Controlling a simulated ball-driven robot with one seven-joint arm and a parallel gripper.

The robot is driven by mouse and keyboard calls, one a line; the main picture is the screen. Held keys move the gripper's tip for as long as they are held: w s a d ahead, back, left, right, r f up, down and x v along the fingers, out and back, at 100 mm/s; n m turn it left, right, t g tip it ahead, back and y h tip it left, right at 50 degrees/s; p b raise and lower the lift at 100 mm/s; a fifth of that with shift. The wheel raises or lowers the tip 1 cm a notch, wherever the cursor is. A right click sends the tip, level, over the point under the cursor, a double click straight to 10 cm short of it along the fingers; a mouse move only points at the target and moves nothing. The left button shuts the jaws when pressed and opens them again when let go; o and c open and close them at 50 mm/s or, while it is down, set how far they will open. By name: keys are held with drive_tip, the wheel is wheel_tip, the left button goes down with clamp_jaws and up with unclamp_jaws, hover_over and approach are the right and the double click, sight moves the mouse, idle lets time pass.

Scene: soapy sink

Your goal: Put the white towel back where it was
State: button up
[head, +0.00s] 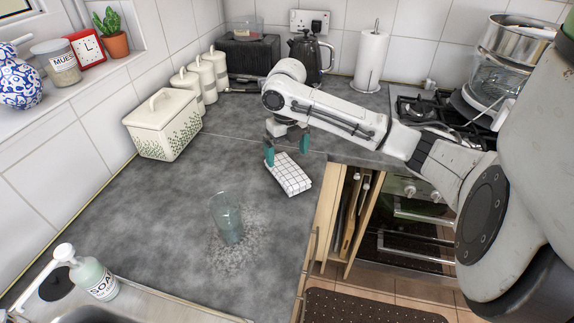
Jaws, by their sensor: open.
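A white towel (289,174) with a dark grid pattern lies folded on the grey worktop (165,215), near its right edge. My gripper (287,153) is just above the towel's far end, with its two teal fingers apart. One finger is at the left of the towel and the other is at its far right side. I cannot tell whether either finger touches the cloth. No other towel shows.
A clear glass (228,217) stands on a wet, foamy patch nearer the front. A soap bottle (94,278) stands by the sink at the lower left. A cream bread bin (162,124) is against the left wall.

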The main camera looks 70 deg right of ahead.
sight(287, 169)
wheel_tip(287, 169, up, 6)
drive_tip(key=shift+b, duration=0.35)
idle(0.6)
